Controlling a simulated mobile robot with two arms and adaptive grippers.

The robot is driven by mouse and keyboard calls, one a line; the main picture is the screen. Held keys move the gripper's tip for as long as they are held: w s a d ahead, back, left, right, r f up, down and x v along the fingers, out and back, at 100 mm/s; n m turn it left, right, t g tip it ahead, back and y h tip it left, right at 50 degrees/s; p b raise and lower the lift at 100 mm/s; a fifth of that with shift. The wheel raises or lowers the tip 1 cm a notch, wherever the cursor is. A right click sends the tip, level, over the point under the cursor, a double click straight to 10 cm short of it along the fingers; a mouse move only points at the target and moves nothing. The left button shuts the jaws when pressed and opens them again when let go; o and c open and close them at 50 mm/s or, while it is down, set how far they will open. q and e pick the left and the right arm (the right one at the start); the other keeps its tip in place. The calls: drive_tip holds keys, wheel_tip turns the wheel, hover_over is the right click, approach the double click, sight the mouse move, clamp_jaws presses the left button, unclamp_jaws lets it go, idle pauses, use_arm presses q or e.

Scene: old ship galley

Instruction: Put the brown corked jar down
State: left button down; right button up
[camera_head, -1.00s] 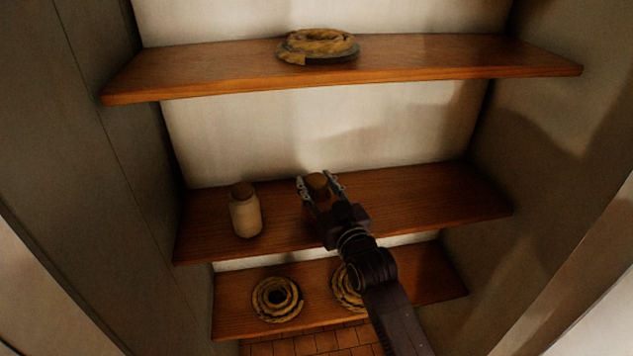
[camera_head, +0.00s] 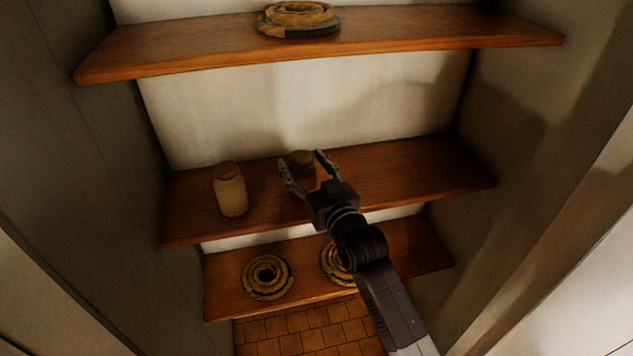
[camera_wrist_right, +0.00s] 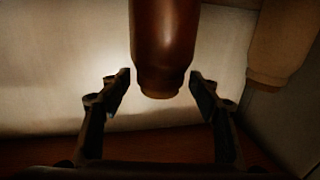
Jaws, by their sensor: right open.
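The brown corked jar (camera_head: 302,158) stands upright on the middle shelf (camera_head: 400,180), partly hidden by my right gripper. My right gripper (camera_head: 301,162) is open, with one finger on each side of the jar. In the right wrist view the brown jar (camera_wrist_right: 163,45) fills the top middle, and a gap shows between it and each fingertip of the open right gripper (camera_wrist_right: 160,77). My left gripper is not in view.
A pale corked jar (camera_head: 230,192) stands to the left on the same shelf. Rope coils lie on the upper shelf (camera_head: 420,50) and the lower shelf (camera_head: 225,285). The middle shelf is clear to the right. Walls close in both sides.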

drive_tip(key=b+v, duration=0.2)
drive_tip(key=v, duration=0.8)
drive_tip(key=shift+s+d, duration=0.2)
drive_tip(key=shift+s, duration=0.1)
